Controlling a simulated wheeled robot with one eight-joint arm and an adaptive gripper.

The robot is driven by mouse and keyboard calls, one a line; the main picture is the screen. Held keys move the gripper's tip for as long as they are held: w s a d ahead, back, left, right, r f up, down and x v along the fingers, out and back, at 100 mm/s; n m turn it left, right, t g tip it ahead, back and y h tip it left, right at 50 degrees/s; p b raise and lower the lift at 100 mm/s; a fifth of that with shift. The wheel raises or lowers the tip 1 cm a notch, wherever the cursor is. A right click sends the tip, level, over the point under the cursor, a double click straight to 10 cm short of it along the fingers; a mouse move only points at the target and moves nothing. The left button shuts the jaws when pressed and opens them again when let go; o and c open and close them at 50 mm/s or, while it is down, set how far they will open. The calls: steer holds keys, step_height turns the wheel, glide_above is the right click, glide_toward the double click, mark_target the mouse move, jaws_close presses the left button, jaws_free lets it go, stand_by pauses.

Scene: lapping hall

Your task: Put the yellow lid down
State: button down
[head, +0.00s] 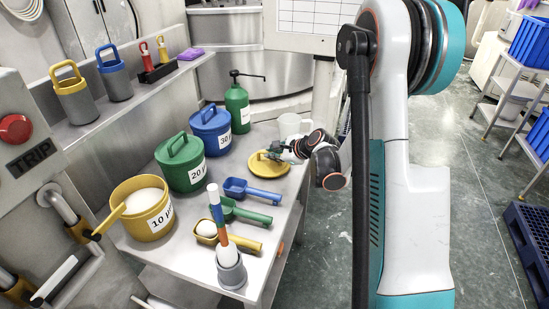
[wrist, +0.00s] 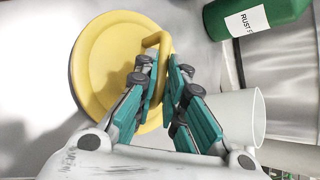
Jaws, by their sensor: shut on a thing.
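The yellow lid (head: 263,177) is a round disc with an upright loop handle. In the head view it is at the far right part of the metal table, beside the blue tub. My gripper (head: 277,152) is at its handle. In the wrist view the lid (wrist: 95,62) fills the left middle, and my gripper (wrist: 161,70) is shut on the lid's handle. I cannot tell whether the lid touches the table or hangs just above it. The open yellow tub (head: 142,215), marked 10, holds white powder and a yellow scoop handle.
Lidded green (head: 180,165) and blue (head: 210,130) tubs stand along the back. A green bottle (head: 237,108) and a white mug (head: 290,126) stand near the lid. Blue (head: 253,191), green (head: 246,214) and yellow (head: 231,236) scoops lie in front, near a grey holder (head: 230,270).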

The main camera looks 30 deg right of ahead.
steer(key=shift+f, duration=0.2)
steer(key=c, duration=1.7)
jaws_free()
steer(key=shift+o, duration=0.2)
steer(key=shift+s+d+r+p, duration=0.15)
steer(key=shift+s+r+p, duration=0.15)
steer(key=shift+s+r, duration=0.1)
steer(key=p+v, duration=0.3)
steer(key=v, duration=0.8)
